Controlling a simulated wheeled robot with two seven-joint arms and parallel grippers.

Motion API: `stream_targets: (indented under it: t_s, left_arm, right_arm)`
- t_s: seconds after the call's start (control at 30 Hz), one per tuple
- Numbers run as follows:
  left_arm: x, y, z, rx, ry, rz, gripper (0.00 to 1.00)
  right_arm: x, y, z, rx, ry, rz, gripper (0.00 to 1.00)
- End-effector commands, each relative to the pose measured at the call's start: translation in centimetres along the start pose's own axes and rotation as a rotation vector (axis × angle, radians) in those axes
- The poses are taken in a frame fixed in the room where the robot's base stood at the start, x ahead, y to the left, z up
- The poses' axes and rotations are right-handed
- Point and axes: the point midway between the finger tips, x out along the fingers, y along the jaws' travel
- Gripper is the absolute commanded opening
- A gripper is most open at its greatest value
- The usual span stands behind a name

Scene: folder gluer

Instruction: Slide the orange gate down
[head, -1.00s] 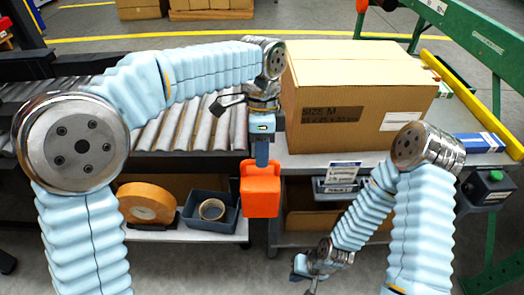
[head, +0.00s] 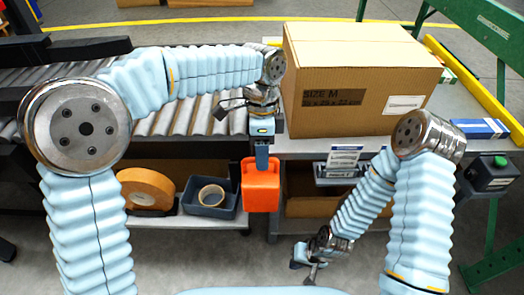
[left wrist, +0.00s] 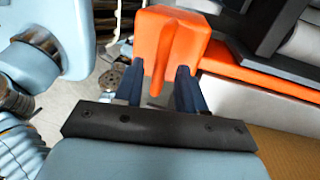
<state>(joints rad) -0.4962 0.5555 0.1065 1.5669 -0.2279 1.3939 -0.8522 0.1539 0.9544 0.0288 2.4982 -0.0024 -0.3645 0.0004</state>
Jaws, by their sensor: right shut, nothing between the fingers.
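The orange gate (head: 261,188) shows in the head view as a bright block at the front edge between the roller conveyor and the table. In the left wrist view the gate (left wrist: 172,38) has a thick block with a ridge, and a long orange bar runs off to the right. My left gripper (head: 262,158) is above the block, pointing down. My right gripper (head: 312,268) is low at the front, shut and empty, away from the gate.
A large cardboard box (head: 355,75) stands on the table right of my left gripper. The roller conveyor (head: 185,118) lies to the left. A lower shelf holds an orange tape roll (head: 146,188) and a dark bin (head: 188,205). A green-button box (head: 490,172) is at right.

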Motion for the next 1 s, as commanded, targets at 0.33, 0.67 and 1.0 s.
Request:
stream_targets:
  t_s: [0.33,0.67,1.0]
  left_arm:
    - [-3.6,0.0,-0.1,0.0,0.004,-0.005,0.4]
    - [-11.4,0.0,-0.1,0.0,0.002,-0.002,0.4]
    - [-13.8,0.0,0.0,0.001,0.0,0.0,0.4]
  right_arm:
    - [-0.6,-0.2,0.0,-0.001,0.0,0.0,0.0]
    - [-2.0,-0.9,0.0,-0.003,-0.002,-0.002,0.0]
    - [-2.5,-1.1,0.0,-0.004,-0.003,-0.003,0.0]
